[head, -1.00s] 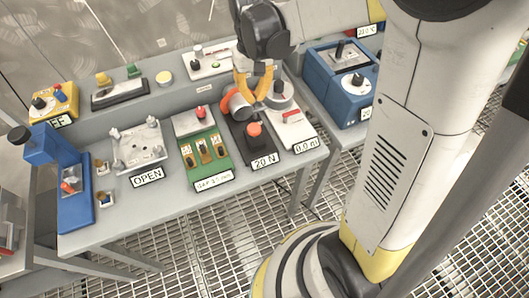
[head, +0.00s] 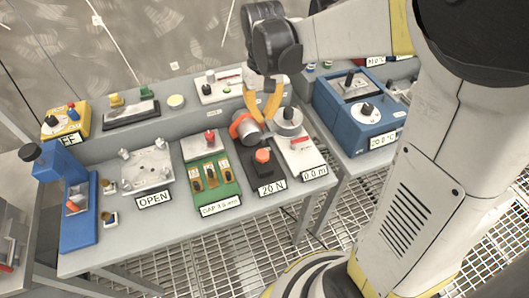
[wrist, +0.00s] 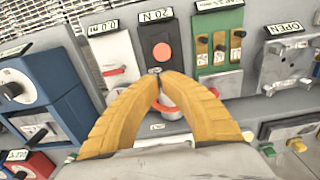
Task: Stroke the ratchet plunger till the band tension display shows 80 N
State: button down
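The band tension unit has a black base (head: 255,168) with an orange-red round plunger knob (head: 263,155). Its display (head: 272,187) reads 20 N. A grey drum with an orange band (head: 244,127) sits at the back of the unit. My gripper (head: 264,117) has yellow fingers and is above and beside the drum, behind the knob and apart from it. In the wrist view the fingertips (wrist: 157,76) meet just short of the knob (wrist: 161,52), with the drum partly hidden behind the fingers. I cannot tell whether the tips touch the drum.
A white unit reading 0.0 (head: 300,158) stands close on the right, and a green gap unit (head: 213,183) on the left. A fixture marked OPEN (head: 148,168), a blue press (head: 70,190) and a blue box (head: 352,112) stand farther off. The bench's front strip is clear.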

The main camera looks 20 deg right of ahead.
aim_at(264, 151)
jog(key=shift+s+f, duration=0.1)
notch_tip(264, 151, down, 14)
jog(key=b, duration=0.6)
notch_tip(264, 151, down, 3)
jog(key=shift+r+b, duration=0.1)
jog(key=shift+b, duration=0.9)
jog(key=shift+r, duration=0.1)
notch_tip(264, 151, up, 14)
jog(key=p, duration=0.7)
dwell(0.9)
